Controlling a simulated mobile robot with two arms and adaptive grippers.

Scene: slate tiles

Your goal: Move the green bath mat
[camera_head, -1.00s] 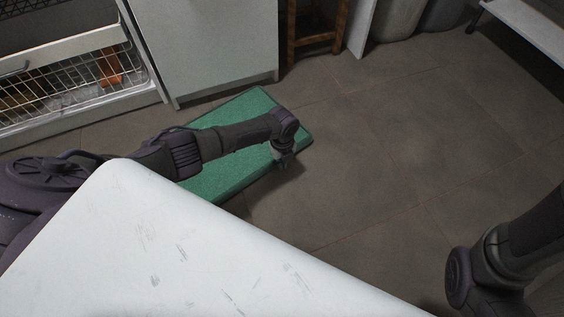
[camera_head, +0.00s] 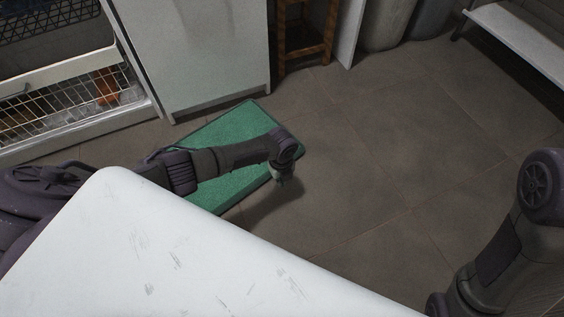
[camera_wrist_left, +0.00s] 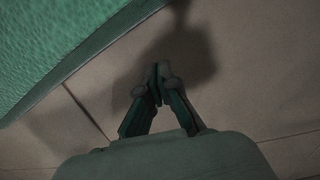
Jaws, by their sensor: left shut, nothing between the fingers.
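The green bath mat (camera_head: 236,125) lies on the tiled floor in front of the white cabinet, partly covered from view by my left arm. My left gripper (camera_head: 284,182) points down near the mat's right edge, apart from it over the floor. In the left wrist view the gripper (camera_wrist_left: 158,84) has its fingertips together with nothing between them, and the mat (camera_wrist_left: 50,40) fills the upper left corner, beside the fingers. My right arm shows at the right of the head view, but its gripper is not visible.
A white cabinet (camera_head: 205,60) and an open rack unit (camera_head: 70,100) stand behind the mat. A wooden stool (camera_head: 305,45) is at the back, and a pale bench (camera_head: 520,40) at upper right. The floor (camera_head: 390,170) right of the mat is clear.

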